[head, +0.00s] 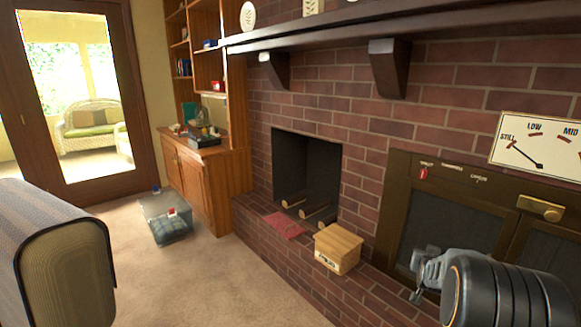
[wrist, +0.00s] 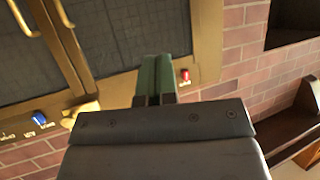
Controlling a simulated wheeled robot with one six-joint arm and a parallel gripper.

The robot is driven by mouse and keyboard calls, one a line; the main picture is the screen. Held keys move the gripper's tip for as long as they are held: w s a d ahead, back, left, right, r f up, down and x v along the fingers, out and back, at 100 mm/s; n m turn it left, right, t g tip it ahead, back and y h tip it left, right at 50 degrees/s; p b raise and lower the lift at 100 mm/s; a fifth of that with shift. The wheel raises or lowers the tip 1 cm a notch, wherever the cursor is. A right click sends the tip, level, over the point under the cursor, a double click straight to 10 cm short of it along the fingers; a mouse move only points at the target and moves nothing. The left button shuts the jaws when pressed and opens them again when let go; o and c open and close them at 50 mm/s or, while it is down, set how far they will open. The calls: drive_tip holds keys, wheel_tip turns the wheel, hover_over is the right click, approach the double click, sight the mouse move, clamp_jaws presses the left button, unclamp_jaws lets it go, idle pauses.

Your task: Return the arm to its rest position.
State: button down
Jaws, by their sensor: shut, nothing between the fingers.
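My gripper (head: 420,290) is at the lower right of the head view, in front of the dark stove with a brass-coloured frame. My dark arm link hides part of the stove's lower edge there. In the wrist view my gripper (wrist: 155,72) shows two green fingers pressed together with nothing between them. The fingers overlap the stove's dark panel and frame in that view; I cannot tell the exact gap to them.
The stove (head: 455,218) has a red lever (head: 423,173) and a brass latch (head: 540,207). A dial sign (head: 540,150) is above it. A wooden box (head: 338,248) stands on the brick hearth. A plastic bin (head: 168,224) sits on the carpet. A grey armchair (head: 60,250) is at left. Carpet between is clear.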

drive_tip(key=s+a+r+n+g+y+p, duration=0.1)
drive_tip(key=a+r+y+p, duration=0.1)
drive_tip(key=a+r, duration=0.3)
drive_tip(key=s+a+r+n+y+p, duration=0.1)
drive_tip(key=a+r+p, duration=0.25)
drive_tip(key=a, duration=0.25)
drive_tip(key=s+a+r+n+g+y+p, duration=0.2)
drive_tip(key=s+a+r+p, duration=0.4)
drive_tip(key=s+a, duration=0.3)
drive_tip(key=s+a+r+n+g+y+p, duration=0.2)
drive_tip(key=s+a+r+p, duration=0.4)
drive_tip(key=s+a, duration=0.4)
drive_tip(key=shift+s+r+n+g+p, duration=0.3)
drive_tip(key=shift+s+r+n+g, duration=0.2)
drive_tip(key=shift+s+r+g, duration=0.55)
